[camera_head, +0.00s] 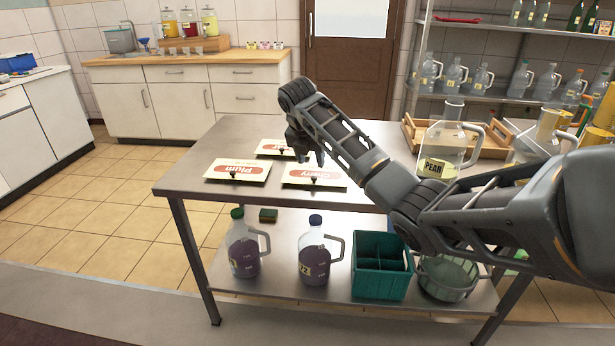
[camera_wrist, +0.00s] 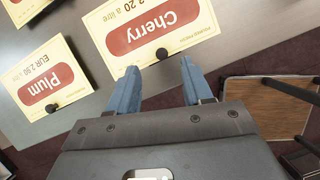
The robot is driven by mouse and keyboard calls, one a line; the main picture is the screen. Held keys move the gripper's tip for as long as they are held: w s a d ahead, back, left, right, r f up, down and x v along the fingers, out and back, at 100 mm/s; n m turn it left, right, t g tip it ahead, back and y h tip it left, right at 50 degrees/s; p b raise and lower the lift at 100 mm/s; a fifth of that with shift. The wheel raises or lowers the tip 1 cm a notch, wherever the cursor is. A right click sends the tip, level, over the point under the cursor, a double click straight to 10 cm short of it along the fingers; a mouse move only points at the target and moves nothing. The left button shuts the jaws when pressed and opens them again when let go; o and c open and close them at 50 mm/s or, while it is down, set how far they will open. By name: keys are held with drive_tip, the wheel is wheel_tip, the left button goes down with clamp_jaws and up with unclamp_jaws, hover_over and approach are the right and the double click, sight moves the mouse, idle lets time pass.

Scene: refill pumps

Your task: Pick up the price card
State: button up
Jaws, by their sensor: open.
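Three cream price cards with red ovals lie on the metal table. The Plum card (camera_head: 237,170) is at the left, the Cherry card (camera_head: 300,183) is at the right, and a third card (camera_head: 268,147) lies behind, partly hidden by my arm. Each has a small black knob near an edge. My gripper (camera_head: 305,153) is above the cards, open and empty. In the wrist view, the Cherry card (camera_wrist: 185,38) is just beyond the blue fingers (camera_wrist: 160,80), its knob nearly in line with the gap. The Plum card (camera_wrist: 45,75) is left of them.
A clear jug labelled PEAR (camera_head: 440,145) stands on the table right of my arm, near a wooden tray (camera_head: 490,148). On the lower shelf are two dark-filled jugs (camera_head: 242,260), a green crate (camera_head: 380,280) and a clear basin. The table's left front corner is clear.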

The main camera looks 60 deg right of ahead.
sight(314, 176)
drive_tip(key=x, duration=0.7)
drive_tip(key=shift+s+a+f, duration=0.1)
drive_tip(key=shift+s+a, duration=0.05)
drive_tip(key=shift+a, duration=0.15)
clamp_jaws()
